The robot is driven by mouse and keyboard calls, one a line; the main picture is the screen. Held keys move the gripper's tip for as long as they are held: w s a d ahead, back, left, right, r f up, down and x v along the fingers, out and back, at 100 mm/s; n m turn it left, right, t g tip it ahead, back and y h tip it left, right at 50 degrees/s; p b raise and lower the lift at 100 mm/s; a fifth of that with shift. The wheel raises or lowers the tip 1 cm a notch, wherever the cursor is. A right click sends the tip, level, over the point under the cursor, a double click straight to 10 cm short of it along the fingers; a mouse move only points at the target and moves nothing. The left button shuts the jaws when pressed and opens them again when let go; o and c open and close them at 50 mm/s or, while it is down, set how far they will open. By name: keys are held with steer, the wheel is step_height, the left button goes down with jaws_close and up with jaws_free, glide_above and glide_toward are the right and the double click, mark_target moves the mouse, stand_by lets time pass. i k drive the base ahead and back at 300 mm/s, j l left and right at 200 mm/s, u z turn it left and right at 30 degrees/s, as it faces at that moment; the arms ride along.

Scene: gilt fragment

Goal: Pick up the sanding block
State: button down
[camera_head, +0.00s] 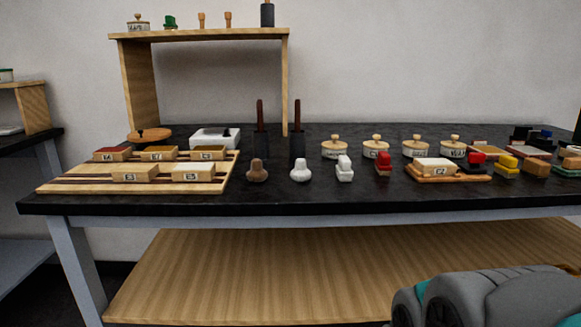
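Several block-shaped things lie on the black-topped bench; I cannot tell for sure which is the sanding block. A striped wooden board (75,186) at the left bears several small labelled wooden blocks, such as a front-left block (134,174), a front-right block (193,174) and a red-topped block (111,154). A pale-topped block (434,167) rests on a small wooden tray (467,178) right of centre. An orange-brown block (536,167) sits farther right. My gripper's fingers are not in view; only a grey and teal part of my arm shows at the lower right.
The black bench top (330,196) has a clear front strip. Behind are a white tray (215,137), two dark upright tools and several round knobbed pots. Knob-shaped pieces (257,170) stand in the front row. A raised wooden shelf (200,35) holds small items.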

mark_target(537, 169)
steer(key=z, duration=1.25)
